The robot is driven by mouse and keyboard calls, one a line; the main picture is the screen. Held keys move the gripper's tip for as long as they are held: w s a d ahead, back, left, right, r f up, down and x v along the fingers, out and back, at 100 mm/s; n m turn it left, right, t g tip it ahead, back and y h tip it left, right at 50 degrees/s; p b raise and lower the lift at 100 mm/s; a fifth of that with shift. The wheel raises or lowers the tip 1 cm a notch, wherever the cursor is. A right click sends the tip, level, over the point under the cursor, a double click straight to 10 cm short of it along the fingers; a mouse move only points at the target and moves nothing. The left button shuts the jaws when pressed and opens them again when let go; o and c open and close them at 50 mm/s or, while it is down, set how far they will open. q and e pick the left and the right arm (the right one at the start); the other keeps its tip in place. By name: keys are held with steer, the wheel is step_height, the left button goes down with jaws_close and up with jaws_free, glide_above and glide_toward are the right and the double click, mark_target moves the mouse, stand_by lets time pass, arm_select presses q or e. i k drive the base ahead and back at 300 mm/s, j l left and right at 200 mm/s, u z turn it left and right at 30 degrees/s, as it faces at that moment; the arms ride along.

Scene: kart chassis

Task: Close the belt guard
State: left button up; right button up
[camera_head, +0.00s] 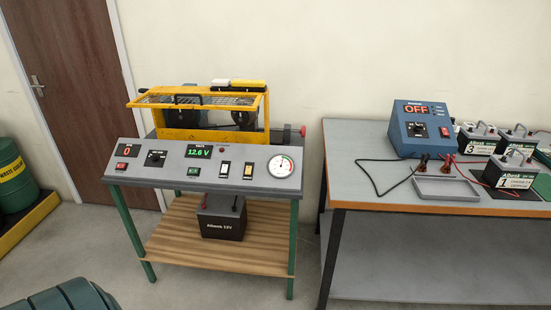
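The yellow belt guard (194,98) has a yellow frame with wire mesh and a black handle on its front edge. It stands out roughly level toward me, above the front of the machine, so it looks swung up and open. Dark pulleys (188,117) show below and behind it, with a yellow panel (200,135) under them. The belt itself is hard to make out. Neither of my grippers is in view.
The test bench (206,165) has a sloped panel with switches, a display and a gauge. A battery (222,217) sits on its lower shelf. At right, a workbench (365,196) holds a blue charger (420,128), a tray and several batteries. A green drum (14,178) stands at left.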

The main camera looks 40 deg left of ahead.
mark_target(133, 104)
steer(key=u, duration=0.65)
